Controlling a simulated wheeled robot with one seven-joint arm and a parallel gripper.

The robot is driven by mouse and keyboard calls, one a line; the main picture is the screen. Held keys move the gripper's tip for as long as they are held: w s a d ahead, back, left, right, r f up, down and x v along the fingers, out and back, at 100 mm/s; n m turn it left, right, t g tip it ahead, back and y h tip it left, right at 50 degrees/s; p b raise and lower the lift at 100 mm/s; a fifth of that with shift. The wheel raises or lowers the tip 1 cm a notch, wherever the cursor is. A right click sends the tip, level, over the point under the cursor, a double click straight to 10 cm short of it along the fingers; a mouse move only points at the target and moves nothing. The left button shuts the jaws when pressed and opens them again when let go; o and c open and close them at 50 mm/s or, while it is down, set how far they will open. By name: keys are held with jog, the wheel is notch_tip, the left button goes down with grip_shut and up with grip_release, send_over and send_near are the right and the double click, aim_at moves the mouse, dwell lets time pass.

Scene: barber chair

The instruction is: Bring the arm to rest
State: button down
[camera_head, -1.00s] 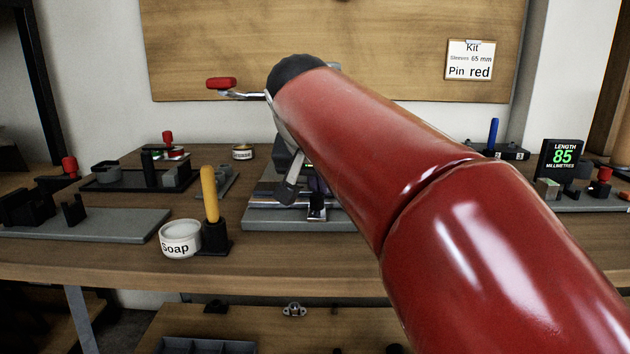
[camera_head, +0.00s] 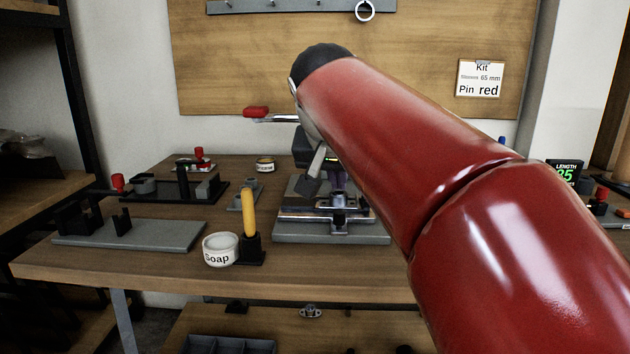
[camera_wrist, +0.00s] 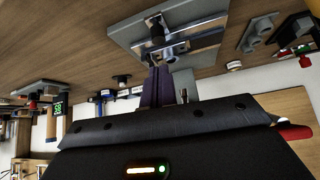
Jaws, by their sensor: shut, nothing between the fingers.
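My red arm (camera_head: 420,130) reaches from the lower right up across the head view, with its dark rounded joint (camera_head: 323,58) in front of the wall board. My gripper is mostly hidden behind the arm in that view. In the wrist view my gripper (camera_wrist: 158,72) shows two dark purplish fingers close together, shut and with nothing seen between them. They point toward a grey-based metal fixture (camera_wrist: 205,42) on the bench. The same fixture (camera_head: 300,235) stands under the arm in the head view. I cannot tell whether the fingertips touch it.
A red-handled lever (camera_head: 256,112) sticks out left of the arm. A soap tub (camera_head: 221,250) and a yellow-handled tool (camera_head: 249,212) in a black holder stand left of the fixture. Several grey and black fixtures fill the bench's left. The bench's front strip (camera_head: 150,268) is clear.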

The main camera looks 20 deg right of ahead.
jog(key=shift+s+a+r, duration=0.1)
jog(key=shift+s+r, duration=0.2)
jog(key=shift+r, duration=0.15)
jog(key=s+a+f+n+y, duration=0.1)
jog(key=s+f+n, duration=0.1)
jog(key=s+f, duration=0.7)
jog(key=s+a+f+n+g+y, duration=0.1)
jog(key=s+a+f+n+y, duration=0.1)
jog(key=s+f, duration=0.8)
notch_tip(320, 180, down, 5)
jog(key=shift+s+r+n+y, duration=0.2)
jog(key=shift+n+y, duration=0.1)
jog(key=shift+n, duration=0.4)
